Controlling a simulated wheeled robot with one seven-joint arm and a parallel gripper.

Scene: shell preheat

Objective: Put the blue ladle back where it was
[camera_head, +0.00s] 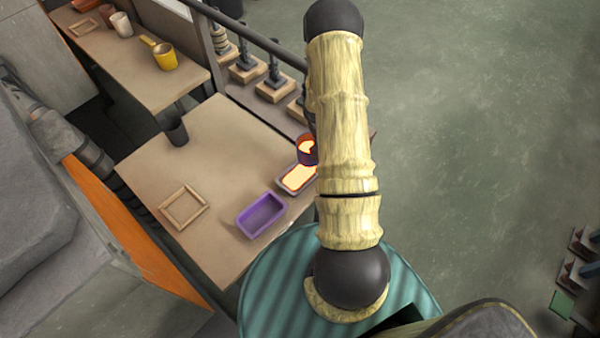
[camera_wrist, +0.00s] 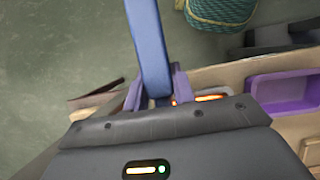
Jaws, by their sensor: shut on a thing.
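The blue ladle's handle (camera_wrist: 150,45) runs up through the wrist view as a long blue bar. My gripper (camera_wrist: 157,92) is shut on it, with a purple finger on each side. In the head view my arm hides the gripper and the handle. A dark cup with an orange glow inside (camera_head: 308,157) shows at the left edge of my arm, above a tray of glowing orange (camera_head: 297,179); it may be the ladle's bowl, but I cannot tell for sure. A square wooden frame (camera_head: 171,198) lies empty on the near table (camera_head: 220,170).
A purple tray (camera_head: 262,216) stands on the near table's front part, also in the wrist view (camera_wrist: 285,97). The far table holds a yellow handled cup (camera_head: 165,59) and pale cups. A rail with several posts (camera_head: 272,75) borders the tables.

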